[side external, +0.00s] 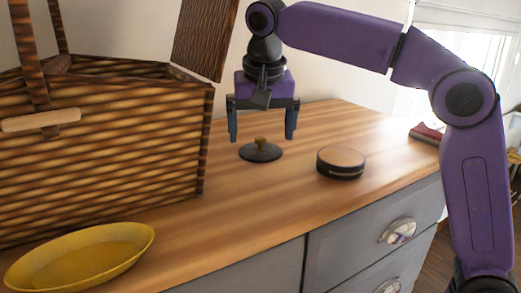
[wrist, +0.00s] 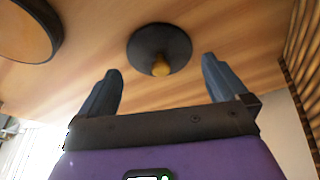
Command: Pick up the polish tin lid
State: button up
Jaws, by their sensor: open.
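The polish tin lid (side external: 261,153) is a dark round disc with a small brass-coloured knob, lying knob up on the wooden top. In the wrist view the lid (wrist: 160,48) shows ahead of the fingertips, roughly between their lines. My gripper (side external: 262,138) is open and empty, pointing down above the lid and apart from it. Its two blue-grey fingers (wrist: 160,72) are spread wide in the wrist view. The polish tin (side external: 341,163), dark-sided with a tan top, stands to the right of the lid; part of it (wrist: 28,30) shows at the wrist view's upper left.
A large wicker basket (side external: 110,150) with handles and a raised flap stands left of the lid. A yellow oval dish (side external: 80,258) lies at the front left. A red item (side external: 427,133) lies at the far right. The wood around the lid is clear.

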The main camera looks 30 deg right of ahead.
jog(key=shift+x, duration=1.35)
jog(key=c, duration=0.8)
jog(key=shift+r, duration=0.15)
jog(key=shift+r, duration=0.85)
jog(key=s+d+r, duration=0.2)
jog(key=s+r, duration=0.2)
jog(key=r, duration=0.3)
jog(key=shift+s+d, duration=0.15)
jog(key=shift+s, duration=0.1)
jog(key=s+d+r, duration=0.4)
jog(key=s, duration=0.3)
jog(key=shift+n, duration=0.9)
jog(key=shift+s+d+f, duration=0.2)
jog(key=shift+d+f, duration=0.25)
jog(key=shift+f, duration=1.2)
jog(key=shift+s+d+f, duration=0.2)
jog(key=shift+d+f, duration=0.25)
jog(key=shift+f, duration=1.15)
jog(key=shift+s+d+f, duration=0.2)
jog(key=shift+d+f, duration=0.25)
jog(key=shift+f, duration=1.2)
